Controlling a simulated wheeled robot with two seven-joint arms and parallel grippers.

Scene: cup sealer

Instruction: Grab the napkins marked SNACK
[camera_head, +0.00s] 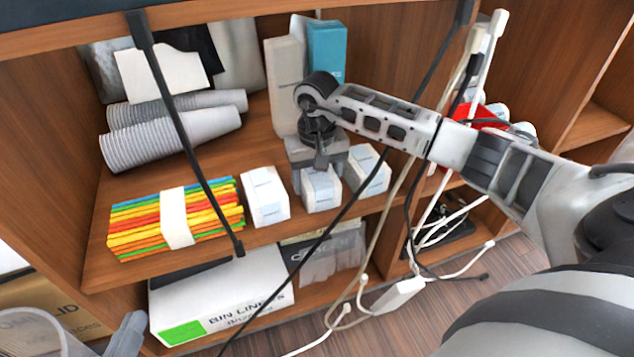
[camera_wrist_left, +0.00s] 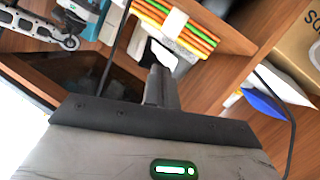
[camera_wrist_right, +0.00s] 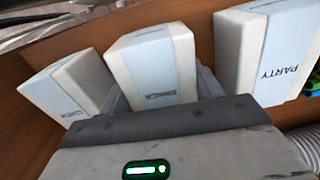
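Three white napkin packs with pale blue bands stand in a row on the shelf: left (camera_head: 265,197), middle (camera_head: 321,190) and right (camera_head: 372,172) in the head view. In the right wrist view, one pack (camera_wrist_right: 265,50) reads PARTY; the labels on the middle pack (camera_wrist_right: 152,65) and the far-left pack (camera_wrist_right: 68,85) are too small to read surely. My right gripper (camera_head: 320,165) is down at the middle pack, its fingers open on either side; contact cannot be told. My left gripper (camera_wrist_left: 162,88) appears shut and empty, low at the left, away from the packs.
Coloured sticks (camera_head: 172,218) with a white band lie left of the packs. Stacked grey cups (camera_head: 172,125) lie behind. A bin liners box (camera_head: 220,297) is on the shelf below. Dark cables (camera_head: 180,120) and white cables (camera_head: 435,225) hang in front of the shelves.

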